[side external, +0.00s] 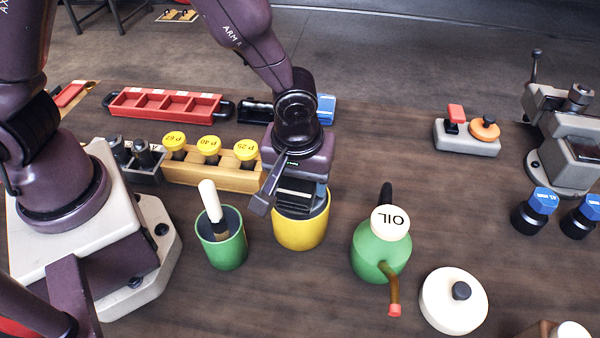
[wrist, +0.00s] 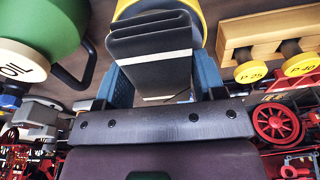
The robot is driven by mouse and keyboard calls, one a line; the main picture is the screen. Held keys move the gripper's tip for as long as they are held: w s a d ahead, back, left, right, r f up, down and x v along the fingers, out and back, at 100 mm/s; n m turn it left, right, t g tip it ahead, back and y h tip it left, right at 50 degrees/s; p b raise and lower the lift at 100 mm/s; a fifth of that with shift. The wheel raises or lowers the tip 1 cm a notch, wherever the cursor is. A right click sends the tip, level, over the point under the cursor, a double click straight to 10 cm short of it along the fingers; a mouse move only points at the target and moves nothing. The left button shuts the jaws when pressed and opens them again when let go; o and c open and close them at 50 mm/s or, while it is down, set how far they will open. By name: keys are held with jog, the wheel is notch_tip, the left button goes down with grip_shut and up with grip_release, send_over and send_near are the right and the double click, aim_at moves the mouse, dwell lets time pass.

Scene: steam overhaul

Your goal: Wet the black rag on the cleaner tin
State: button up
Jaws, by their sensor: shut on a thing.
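The black rag (wrist: 152,42) is a folded dark pad with a pale stripe, pinched between the blue fingers of my gripper (wrist: 162,78) in the wrist view. In the side view my gripper (side external: 290,182) points down over the yellow tin (side external: 300,236), which I take as the cleaner tin; no label on it shows. The rag (side external: 298,198) is at the tin's mouth, with its lower end hidden by the rim. I cannot tell if it touches the inside. The tin's yellow rim (wrist: 204,14) shows behind the rag in the wrist view.
A green cup (side external: 222,245) with a white-handled brush stands close left of the tin. A green oil can (side external: 378,255) stands to the right, a white lidded pot (side external: 453,300) beyond it. A wooden block with yellow-topped plugs (side external: 215,172) is behind left.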

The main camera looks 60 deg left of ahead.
jog(key=shift+f, duration=0.65)
dwell(0.4)
dwell(0.5)
jog(key=shift+r, duration=3.55)
